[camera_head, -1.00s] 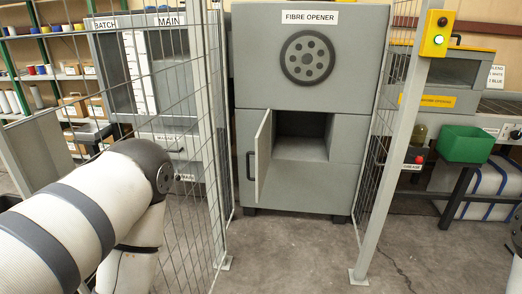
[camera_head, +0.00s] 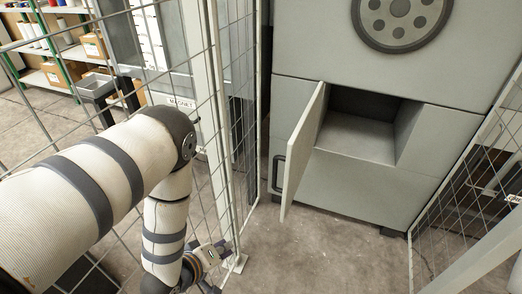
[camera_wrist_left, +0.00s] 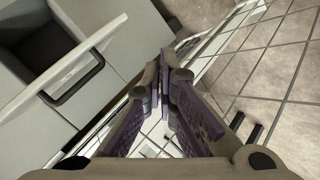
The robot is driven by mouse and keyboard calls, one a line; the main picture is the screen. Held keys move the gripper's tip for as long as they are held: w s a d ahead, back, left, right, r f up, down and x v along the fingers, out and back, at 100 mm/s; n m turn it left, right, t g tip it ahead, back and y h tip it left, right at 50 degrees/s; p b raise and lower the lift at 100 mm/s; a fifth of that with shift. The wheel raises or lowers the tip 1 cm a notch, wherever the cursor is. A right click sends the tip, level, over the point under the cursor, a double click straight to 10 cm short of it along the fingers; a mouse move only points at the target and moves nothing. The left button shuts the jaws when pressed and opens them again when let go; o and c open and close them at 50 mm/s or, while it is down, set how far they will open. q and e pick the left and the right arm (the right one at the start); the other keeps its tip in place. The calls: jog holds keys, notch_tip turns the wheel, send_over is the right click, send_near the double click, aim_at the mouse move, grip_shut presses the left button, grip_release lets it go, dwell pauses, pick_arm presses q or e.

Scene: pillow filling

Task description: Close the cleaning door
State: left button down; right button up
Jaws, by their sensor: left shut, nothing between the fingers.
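The cleaning door (camera_head: 303,150) of the grey fibre opener (camera_head: 385,185) stands open, swung outward on the left side of a dark square opening. Its dark bar handle (camera_head: 278,173) is on the door's outer face. The door (camera_wrist_left: 68,72) and handle (camera_wrist_left: 75,82) also show at the left of the left wrist view. My left gripper (camera_wrist_left: 165,72) is shut and empty there, with the door apart from it to its left. In the head view, the left arm hangs down by the fence, and its gripper end is partly hidden behind the mesh. My right gripper is not in view.
A wire mesh fence (camera_head: 215,170) with a pale post stands left of the machine, close to my left arm. Another mesh panel (camera_head: 470,190) stands at the right. Bare concrete floor (camera_head: 320,250) lies before the machine. Shelves are at the far left.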

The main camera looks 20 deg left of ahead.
pick_arm(q)
jog(key=w+d+r+n+t+h, duration=0.3)
jog(key=w+r+n+t, duration=0.3)
jog(key=w+r, duration=0.5)
jog(key=w+d+r+m+t+b, duration=0.1)
jog(key=w+d, duration=0.2)
jog(key=w, duration=0.6)
jog(key=shift+r+t, duration=0.3)
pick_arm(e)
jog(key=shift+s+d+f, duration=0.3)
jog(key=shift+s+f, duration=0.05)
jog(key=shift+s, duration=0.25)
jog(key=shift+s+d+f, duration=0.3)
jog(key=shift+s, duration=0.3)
pick_arm(q)
jog(key=shift+d, duration=0.1)
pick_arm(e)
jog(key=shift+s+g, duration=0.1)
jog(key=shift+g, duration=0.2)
